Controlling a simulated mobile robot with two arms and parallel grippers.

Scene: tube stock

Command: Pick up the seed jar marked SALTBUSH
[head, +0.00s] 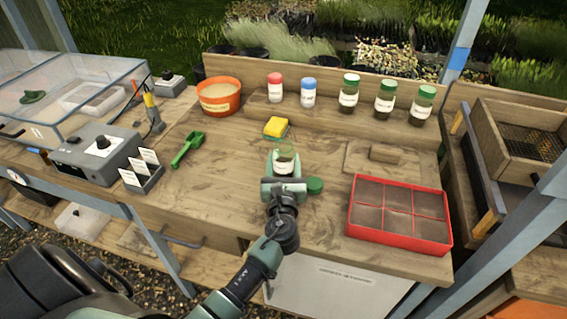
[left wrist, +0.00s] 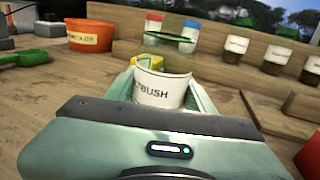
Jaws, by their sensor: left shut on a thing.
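The seed jar (head: 286,158) is a clear glass with a green-tinted rim and a white label; no lid is on it. My left gripper (head: 284,174) is shut on the jar, one finger on each side, over the middle of the bench. I cannot tell whether the jar's base touches the bench. A green lid (head: 314,185) lies just right of the gripper. My right gripper is not in view.
A yellow sponge (head: 276,127) lies just behind the jar. Several lidded jars (head: 349,96) stand on the back ledge. A red seed tray (head: 399,241) is at right, a green scoop (head: 187,149) and orange pot (head: 219,95) at left.

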